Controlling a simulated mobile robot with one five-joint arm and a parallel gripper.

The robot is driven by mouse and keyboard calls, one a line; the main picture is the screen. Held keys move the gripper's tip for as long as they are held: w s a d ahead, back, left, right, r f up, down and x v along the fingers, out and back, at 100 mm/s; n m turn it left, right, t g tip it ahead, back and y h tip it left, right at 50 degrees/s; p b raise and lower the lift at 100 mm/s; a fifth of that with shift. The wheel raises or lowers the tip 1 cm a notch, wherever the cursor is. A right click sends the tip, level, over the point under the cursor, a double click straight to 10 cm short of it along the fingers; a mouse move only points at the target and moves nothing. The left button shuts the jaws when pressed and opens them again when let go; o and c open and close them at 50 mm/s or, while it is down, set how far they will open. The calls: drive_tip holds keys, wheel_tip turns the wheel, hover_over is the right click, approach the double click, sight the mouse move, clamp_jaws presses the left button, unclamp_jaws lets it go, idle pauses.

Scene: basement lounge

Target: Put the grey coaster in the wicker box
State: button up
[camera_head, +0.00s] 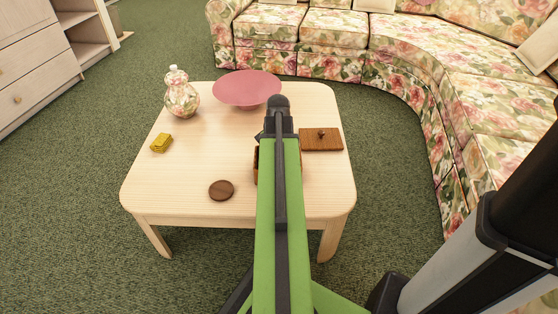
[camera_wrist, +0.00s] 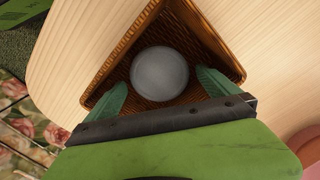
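The grey coaster (camera_wrist: 160,73) is a round disc inside the wicker box (camera_wrist: 222,58), seen from above in the wrist view. It looks to lie on the box floor. My gripper (camera_wrist: 160,78) is above the box, its two green fingers spread on either side of the coaster. A small gap shows between each fingertip and the coaster, so I see no grip. In the head view my arm hides most of the wicker box (camera_head: 256,166) and all of the coaster; only slivers of the box's sides show.
On the pale wooden table (camera_head: 180,205) are a brown round coaster (camera_head: 221,190), a yellow object (camera_head: 161,143), a floral lidded jar (camera_head: 181,97), a pink bowl (camera_head: 247,90) and a wooden lid with a knob (camera_head: 322,141). A floral sofa (camera_head: 330,30) stands behind.

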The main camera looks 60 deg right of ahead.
drive_tip(key=shift+r, duration=0.1)
wheel_tip(320, 180, up, 13)
drive_tip(key=p, duration=1.3)
drive_tip(key=shift+w+a, duration=0.1)
drive_tip(key=w+a+n, duration=0.5)
drive_tip(key=w+a, duration=0.6)
drive_tip(key=a, duration=0.1)
drive_tip(key=w+a+n, duration=0.3)
drive_tip(key=a+n, duration=0.1)
drive_tip(key=a, duration=0.8)
drive_tip(key=w+a+n, duration=0.4)
drive_tip(key=a+n, duration=0.1)
drive_tip(key=a, duration=0.8)
drive_tip(key=w+a+n, duration=0.3)
drive_tip(key=a+n, duration=0.1)
drive_tip(key=a, duration=0.9)
drive_tip(key=shift+w+n, duration=0.2)
drive_tip(key=shift+n, duration=0.1)
